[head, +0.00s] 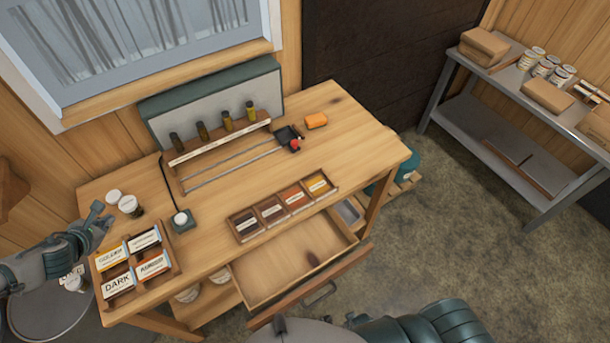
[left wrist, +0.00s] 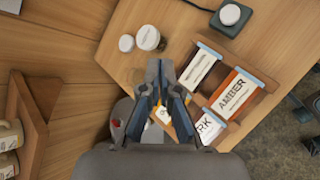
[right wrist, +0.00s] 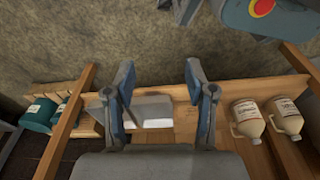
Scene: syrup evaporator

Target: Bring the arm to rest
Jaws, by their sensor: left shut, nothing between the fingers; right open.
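My left gripper (head: 98,216) is shut and empty at the left end of the wooden table, beside two small white-capped jars (head: 122,201) and the label rack (head: 174,262). In the left wrist view its fingertips (left wrist: 160,70) are together, with the jars just beyond them and the rack to the right. My right arm shows at the bottom of the head view; its gripper is mostly out of that picture. In the right wrist view the right gripper (right wrist: 159,75) is open, with nothing between its fingers.
The table's drawer (head: 285,268) is pulled open. A tray of colour samples (head: 283,207), a bottle rack (head: 219,140), a round button (head: 181,219) and an orange block (head: 316,120) are on the table. A metal shelf (head: 500,115) stands at right. Jugs (right wrist: 248,118) sit low.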

